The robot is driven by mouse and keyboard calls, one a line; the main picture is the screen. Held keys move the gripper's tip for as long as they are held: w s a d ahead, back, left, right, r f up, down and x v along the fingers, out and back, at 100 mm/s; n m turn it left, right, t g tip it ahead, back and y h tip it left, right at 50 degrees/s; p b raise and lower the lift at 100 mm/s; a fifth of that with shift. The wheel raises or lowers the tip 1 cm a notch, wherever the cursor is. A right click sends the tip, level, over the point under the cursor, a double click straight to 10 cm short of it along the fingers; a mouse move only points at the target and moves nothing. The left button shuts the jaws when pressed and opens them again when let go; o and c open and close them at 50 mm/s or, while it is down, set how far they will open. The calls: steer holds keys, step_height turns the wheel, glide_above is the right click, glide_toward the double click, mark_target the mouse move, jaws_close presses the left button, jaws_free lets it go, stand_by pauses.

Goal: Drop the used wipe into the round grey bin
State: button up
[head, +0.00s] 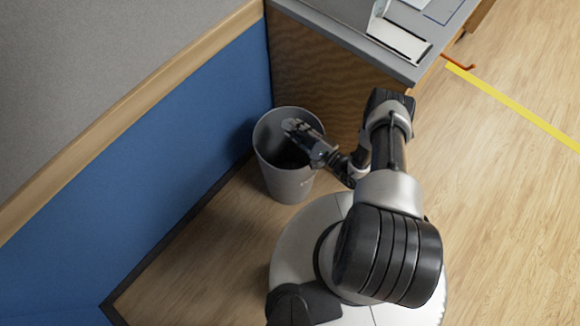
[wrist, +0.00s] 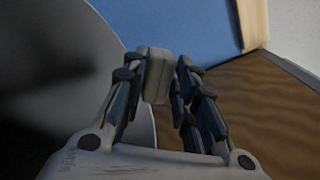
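The round grey bin (head: 286,184) stands on the floor in the corner between the blue partition and the wooden desk side. My gripper (head: 294,128) is over the bin's opening, seen from above against its dark inside. In the wrist view my gripper (wrist: 157,85) has its two dark fingers on either side of a small pale grey folded block, which looks like the used wipe (wrist: 155,72). The fingers appear closed on it. In the wrist view the bin's wall (wrist: 120,45) curves behind the left finger. The bin's floor is too dark to make out.
A blue partition (head: 150,165) with a wooden rail runs along the left of the bin. A desk (head: 335,42) with a grey top and wooden side stands right behind it. Open wooden floor (head: 510,200) with a yellow line lies to the right.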

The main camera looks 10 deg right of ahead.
steer(key=o, duration=0.4)
steer(key=shift+o, duration=0.2)
steer(key=v, duration=1.2)
